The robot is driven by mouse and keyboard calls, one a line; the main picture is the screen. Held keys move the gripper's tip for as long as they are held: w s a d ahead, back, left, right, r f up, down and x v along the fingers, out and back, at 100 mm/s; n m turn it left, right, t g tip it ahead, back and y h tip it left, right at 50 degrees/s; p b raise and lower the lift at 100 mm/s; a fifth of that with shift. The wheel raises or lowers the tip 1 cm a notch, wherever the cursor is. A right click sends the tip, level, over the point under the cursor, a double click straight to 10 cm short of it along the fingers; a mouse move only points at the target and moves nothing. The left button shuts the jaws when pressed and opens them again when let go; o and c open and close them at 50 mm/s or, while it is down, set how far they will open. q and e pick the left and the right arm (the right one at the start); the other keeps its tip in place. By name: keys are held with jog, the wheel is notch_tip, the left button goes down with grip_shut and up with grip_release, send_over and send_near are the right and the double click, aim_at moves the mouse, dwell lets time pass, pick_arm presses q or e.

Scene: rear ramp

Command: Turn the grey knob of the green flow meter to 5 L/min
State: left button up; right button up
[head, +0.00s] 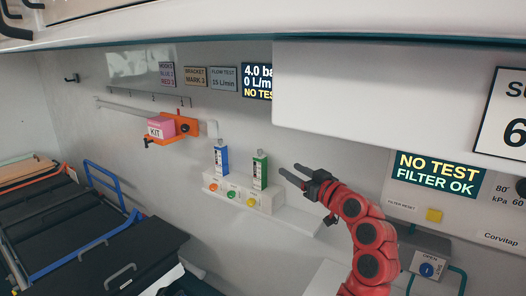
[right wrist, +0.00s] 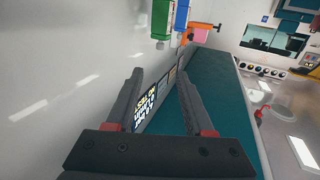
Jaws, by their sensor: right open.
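The green flow meter (head: 260,172) stands upright on a white wall unit (head: 225,197), right of the blue flow meter (head: 221,157). Its grey knob is too small to make out, and its scale reading cannot be read. My right gripper (head: 294,174) is open and empty, a little to the right of the green flow meter and apart from it, fingers pointing left. In the right wrist view the green flow meter (right wrist: 160,18) shows at the top edge, beyond the open fingers (right wrist: 159,76), with the blue one (right wrist: 181,15) beside it. My left gripper is not in view.
Coloured outlets line the wall unit's front. An orange bracket (head: 181,128) holds a pink kit box (head: 160,127) on a rail to the left. A white overhead cabinet (head: 375,95) hangs above right. A screen (head: 438,174) reads NO TEST, FILTER OK. A stretcher (head: 95,255) stands lower left.

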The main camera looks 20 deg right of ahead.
aim_at(261, 152)
jog(key=p+x, duration=0.3)
jog(key=x, duration=1)
jog(key=shift+w+a, duration=0.1)
jog(key=shift+a, duration=0.15)
jog(key=shift+w+r, duration=0.1)
jog(key=shift+w, duration=0.55)
jog(key=shift+a, duration=0.1)
grip_shut()
